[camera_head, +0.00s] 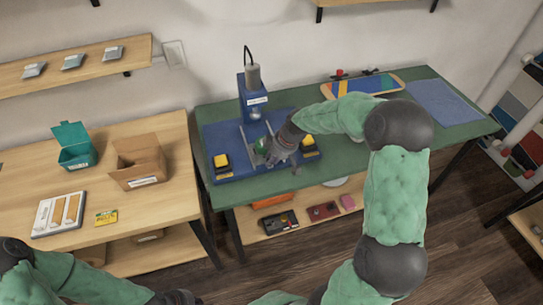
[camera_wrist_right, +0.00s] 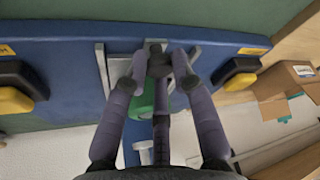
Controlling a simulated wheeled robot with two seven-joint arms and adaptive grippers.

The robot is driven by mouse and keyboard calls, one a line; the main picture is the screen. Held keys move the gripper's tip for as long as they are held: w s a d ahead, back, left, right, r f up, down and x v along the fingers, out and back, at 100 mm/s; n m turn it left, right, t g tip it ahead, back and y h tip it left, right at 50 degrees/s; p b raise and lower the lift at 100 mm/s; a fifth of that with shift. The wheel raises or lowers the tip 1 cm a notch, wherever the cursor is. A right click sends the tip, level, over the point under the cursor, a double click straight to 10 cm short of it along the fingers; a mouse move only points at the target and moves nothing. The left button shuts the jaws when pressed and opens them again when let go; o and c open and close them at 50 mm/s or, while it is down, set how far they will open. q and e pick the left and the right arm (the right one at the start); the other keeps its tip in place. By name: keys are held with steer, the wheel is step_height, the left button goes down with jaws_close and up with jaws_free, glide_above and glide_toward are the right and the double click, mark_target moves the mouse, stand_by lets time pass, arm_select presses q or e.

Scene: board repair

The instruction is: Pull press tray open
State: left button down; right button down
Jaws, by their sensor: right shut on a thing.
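The blue press (camera_head: 253,100) stands on the green-topped bench, on a wide blue base (camera_head: 222,137). Its tray, with grey metal side rails (camera_head: 246,137), lies at the front middle of the base. A round green part (camera_head: 261,146) shows at the tray; it also shows in the right wrist view (camera_wrist_right: 146,101). My right gripper (camera_head: 270,152) is at the tray's front. In the right wrist view its fingers (camera_wrist_right: 160,60) are closed around a small dark piece at the tray, seemingly its handle, mostly hidden. Only a dark part of my left gripper (camera_head: 176,297) shows at the bottom edge.
Yellow-topped button boxes (camera_head: 221,161) (camera_head: 308,147) flank the tray on the base. A skateboard deck (camera_head: 362,85) and a blue mat (camera_head: 444,102) lie on the bench's right. The wooden table (camera_head: 150,205) at left holds an open carton (camera_head: 139,162) and a teal bin (camera_head: 75,146).

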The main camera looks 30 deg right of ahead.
steer(key=shift+w+r, duration=0.1)
steer(key=shift+w, duration=0.05)
steer(key=c, duration=1)
jaws_free()
steer(key=shift+a, duration=0.1)
steer(key=v, duration=1.2)
